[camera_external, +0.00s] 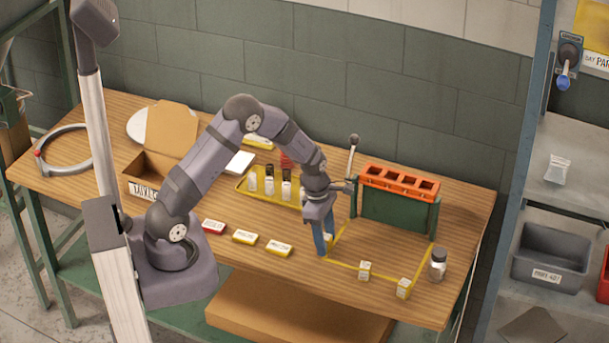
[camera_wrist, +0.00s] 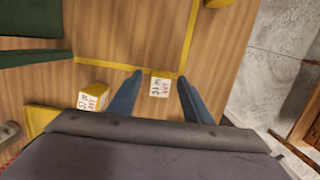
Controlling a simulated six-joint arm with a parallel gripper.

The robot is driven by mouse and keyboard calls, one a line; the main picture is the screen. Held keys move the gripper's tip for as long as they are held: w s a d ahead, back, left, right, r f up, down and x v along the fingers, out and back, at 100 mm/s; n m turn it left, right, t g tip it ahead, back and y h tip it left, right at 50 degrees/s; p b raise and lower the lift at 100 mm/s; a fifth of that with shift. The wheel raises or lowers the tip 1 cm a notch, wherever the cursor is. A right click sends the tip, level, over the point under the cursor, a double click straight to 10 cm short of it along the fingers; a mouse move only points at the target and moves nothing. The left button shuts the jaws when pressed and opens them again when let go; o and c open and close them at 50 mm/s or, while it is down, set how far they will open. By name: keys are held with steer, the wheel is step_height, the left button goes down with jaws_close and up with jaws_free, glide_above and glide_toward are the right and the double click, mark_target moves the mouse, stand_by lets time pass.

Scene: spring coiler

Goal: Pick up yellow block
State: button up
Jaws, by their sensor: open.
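In the wrist view a small block with a white lettered top (camera_wrist: 159,86) lies on the table between the two blue fingers of my gripper (camera_wrist: 159,77), close to a corner of yellow tape. The fingers are apart, with bare wood showing on both sides of the block. In the external view my gripper (camera_external: 321,250) points down near the left corner of the taped area, and its fingers hide the spot between them. A second block with a yellow side and white lettered top (camera_wrist: 92,98) sits left of the left finger.
Two small labelled blocks (camera_external: 365,270) (camera_external: 403,288) sit along the front tape, with a dark-lidded jar (camera_external: 438,264) at right. A green stand with an orange slotted top (camera_external: 398,184) rises behind. Yellow-sided boxes (camera_external: 279,248) lie left of my gripper.

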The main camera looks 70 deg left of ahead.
mark_target(326, 237)
steer(key=shift+f, duration=0.3)
steer(key=c, duration=1.1)
steer(key=shift+c, duration=0.2)
steer(key=shift+r+b, duration=1.25)
steer(key=shift+r, duration=3.8)
